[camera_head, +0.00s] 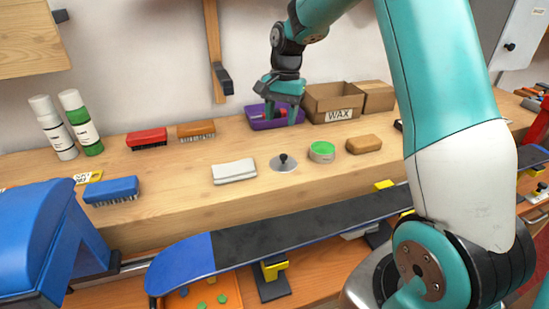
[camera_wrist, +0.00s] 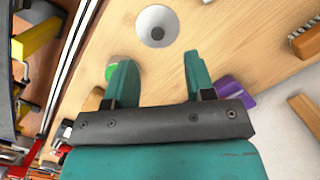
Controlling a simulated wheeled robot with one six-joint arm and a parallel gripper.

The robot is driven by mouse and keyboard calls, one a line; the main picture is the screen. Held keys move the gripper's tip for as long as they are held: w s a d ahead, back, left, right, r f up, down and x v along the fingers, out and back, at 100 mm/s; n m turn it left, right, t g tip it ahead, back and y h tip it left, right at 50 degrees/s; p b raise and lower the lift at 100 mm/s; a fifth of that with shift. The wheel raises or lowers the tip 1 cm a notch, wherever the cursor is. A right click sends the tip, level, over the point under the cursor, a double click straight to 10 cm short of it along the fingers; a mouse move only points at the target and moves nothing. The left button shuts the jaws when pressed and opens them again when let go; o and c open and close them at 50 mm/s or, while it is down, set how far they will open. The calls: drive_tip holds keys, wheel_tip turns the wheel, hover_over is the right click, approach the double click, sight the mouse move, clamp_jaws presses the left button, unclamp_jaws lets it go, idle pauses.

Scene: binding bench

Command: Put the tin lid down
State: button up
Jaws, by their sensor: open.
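The tin lid (camera_head: 277,166) is a pale grey disc with a black knob on top. It lies flat on the wooden bench, knob up, left of a round tin (camera_head: 321,154) with green contents. In the wrist view the lid (camera_wrist: 148,17) is beyond my fingertips and apart from them, and the tin (camera_wrist: 111,72) is partly hidden behind the left finger. My gripper (camera_head: 281,119) is open and empty, in front of the purple tray in the head view. The wrist view shows my two fingers (camera_wrist: 159,68) spread apart with only bench between them.
A purple tray (camera_head: 259,123), a WAX box (camera_head: 318,107) and another carton stand at the back. A white block (camera_head: 234,172) and a brown block (camera_head: 364,144) flank the lid and tin. Brushes and two bottles are at left. A snowboard (camera_head: 290,235) runs along the front.

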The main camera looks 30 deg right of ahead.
drive_tip(key=s+a+r+n, duration=0.3)
drive_tip(key=s+a+n, duration=0.15)
drive_tip(key=a, duration=0.25)
drive_tip(key=s+a+r+n, duration=0.3)
drive_tip(key=s+a+n, duration=0.15)
drive_tip(key=a, duration=0.25)
drive_tip(key=s+a+n+y, duration=0.1)
drive_tip(key=s+a+n, duration=0.3)
drive_tip(key=s, duration=0.5)
drive_tip(key=s+a+n+y, duration=0.1)
drive_tip(key=s+a+n, duration=0.4)
drive_tip(key=s, duration=0.5)
drive_tip(key=shift+r+t+y, duration=0.3)
drive_tip(key=shift+r, duration=0.15)
